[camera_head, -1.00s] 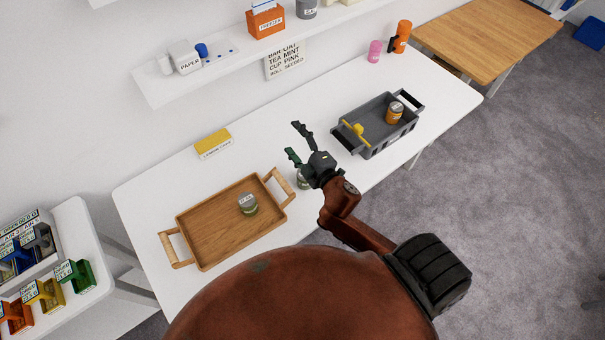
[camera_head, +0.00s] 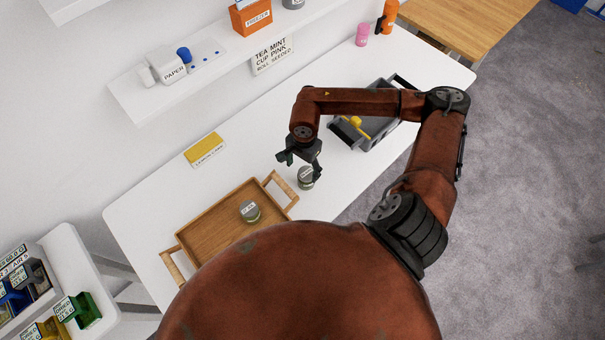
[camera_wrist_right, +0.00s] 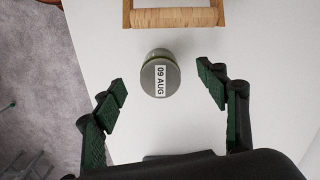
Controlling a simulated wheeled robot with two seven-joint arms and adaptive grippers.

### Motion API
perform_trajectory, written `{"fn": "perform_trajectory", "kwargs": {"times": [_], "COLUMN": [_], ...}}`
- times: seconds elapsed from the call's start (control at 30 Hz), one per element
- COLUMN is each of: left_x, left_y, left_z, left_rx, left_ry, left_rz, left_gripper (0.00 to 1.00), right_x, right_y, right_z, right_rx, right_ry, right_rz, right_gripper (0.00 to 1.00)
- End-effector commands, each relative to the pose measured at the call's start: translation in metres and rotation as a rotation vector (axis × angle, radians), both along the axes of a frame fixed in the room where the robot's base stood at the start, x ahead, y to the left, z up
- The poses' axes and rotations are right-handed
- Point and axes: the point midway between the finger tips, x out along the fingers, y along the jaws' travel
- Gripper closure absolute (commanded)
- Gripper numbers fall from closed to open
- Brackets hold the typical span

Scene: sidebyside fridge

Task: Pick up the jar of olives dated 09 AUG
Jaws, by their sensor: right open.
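The jar of olives with the label 09 AUG (camera_wrist_right: 160,76) stands upright on the white table, seen from above between and just beyond my right fingers in the right wrist view. In the head view this jar (camera_head: 306,179) stands to the right of the wooden tray. My right gripper (camera_head: 302,168) is open and empty above and close to the jar; its two green-padded fingers (camera_wrist_right: 164,92) are spread to either side of the jar, not touching it. A second, similar jar (camera_head: 250,211) stands in the wooden tray; its label is too small to read. My left gripper is not in view.
The wooden tray (camera_head: 205,232) has a raised handle close to the jar. A grey crate (camera_head: 345,139) with a yellow item stands to the right, partly behind my right arm. A yellow box (camera_head: 204,148) lies behind the tray. Table between is clear.

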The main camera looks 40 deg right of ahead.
Motion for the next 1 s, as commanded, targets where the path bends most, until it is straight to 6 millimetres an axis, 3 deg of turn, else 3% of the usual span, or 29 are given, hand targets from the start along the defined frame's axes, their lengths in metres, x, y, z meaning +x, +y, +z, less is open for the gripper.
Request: {"fn": "perform_trajectory", "kwargs": {"times": [0.1,0.63,0.93,1.0], "left_x": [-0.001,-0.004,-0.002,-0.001], "left_y": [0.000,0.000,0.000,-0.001], "left_z": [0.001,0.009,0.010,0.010], "left_rx": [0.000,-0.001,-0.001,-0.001], "left_ry": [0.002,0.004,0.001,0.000], "left_rz": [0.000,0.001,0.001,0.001], "left_gripper": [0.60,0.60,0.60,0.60], "right_x": [-0.001,0.000,0.001,0.001], "right_y": [-0.013,-0.018,-0.017,-0.017], "right_z": [-0.008,-0.072,-0.077,-0.077], "right_rx": [-0.034,-0.029,-0.029,-0.029], "right_ry": [0.005,0.007,0.005,0.004], "right_rz": [0.004,0.004,0.005,0.005], "right_gripper": [0.33,0.33,0.33,0.38]}}
